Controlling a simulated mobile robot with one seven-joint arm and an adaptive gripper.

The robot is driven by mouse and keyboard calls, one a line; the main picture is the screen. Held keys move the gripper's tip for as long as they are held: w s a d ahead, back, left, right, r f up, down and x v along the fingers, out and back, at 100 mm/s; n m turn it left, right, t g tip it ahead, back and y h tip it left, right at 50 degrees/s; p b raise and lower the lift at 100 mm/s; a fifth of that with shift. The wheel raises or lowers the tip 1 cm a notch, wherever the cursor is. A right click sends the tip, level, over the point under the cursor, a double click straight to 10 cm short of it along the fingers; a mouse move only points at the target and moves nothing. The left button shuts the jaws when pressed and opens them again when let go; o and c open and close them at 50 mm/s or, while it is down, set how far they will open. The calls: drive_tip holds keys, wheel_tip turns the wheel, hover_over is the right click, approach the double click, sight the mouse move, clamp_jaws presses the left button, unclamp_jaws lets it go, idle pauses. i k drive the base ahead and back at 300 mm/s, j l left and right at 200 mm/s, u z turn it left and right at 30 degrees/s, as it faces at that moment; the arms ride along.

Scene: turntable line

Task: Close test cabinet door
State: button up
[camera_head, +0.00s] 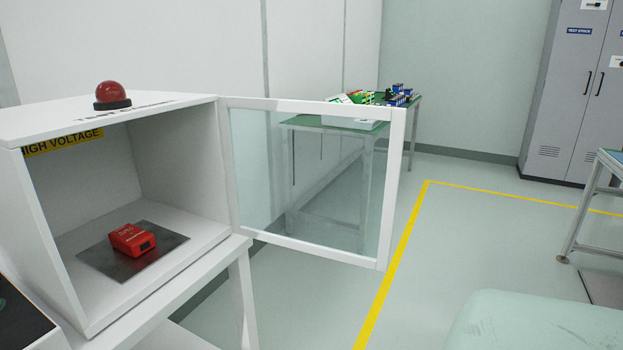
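The test cabinet (180,102) is a white box on a white stand at the left. Its front is open, and a yellow "HIGH VOLTAGE" label (62,142) shows near its top edge. The cabinet door (397,180) is a clear pane in a white frame, hinged at the cabinet's right front edge. It stands wide open, swung out to the right. A red device (132,240) lies on a dark metal plate (165,243) inside. A red dome lamp (111,93) sits on top. My gripper is not in view.
A green-topped table (310,124) with colourful boxes (397,95) stands behind the door. Grey lockers (578,95) and part of a workbench (590,215) are at the right. A pale green rounded surface (540,325) fills the lower right. Floor right of the door is clear, with yellow lines (405,240).

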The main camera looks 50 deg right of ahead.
sight(397, 116)
drive_tip(key=l+u, duration=0.1)
drive_tip(key=l, duration=0.4)
drive_tip(key=l+u, duration=0.15)
drive_tip(key=l, duration=0.35)
drive_tip(key=k+l+u, duration=0.1)
drive_tip(key=l, duration=0.4)
drive_tip(key=k+l+u, duration=0.15)
drive_tip(key=l, duration=0.3)
drive_tip(key=k+l+u, duration=0.1)
drive_tip(key=l, duration=0.4)
drive_tip(key=l+u, duration=0.2)
drive_tip(key=l, duration=0.95)
drive_tip(key=k+l+z, duration=0.1)
drive_tip(key=l, duration=0.2)
drive_tip(key=k+l, duration=0.25)
drive_tip(key=k+l+z, duration=0.15)
drive_tip(key=l, duration=0.25)
drive_tip(key=k+l, duration=0.15)
drive_tip(key=l, duration=0.2)
drive_tip(key=z, duration=0.05)
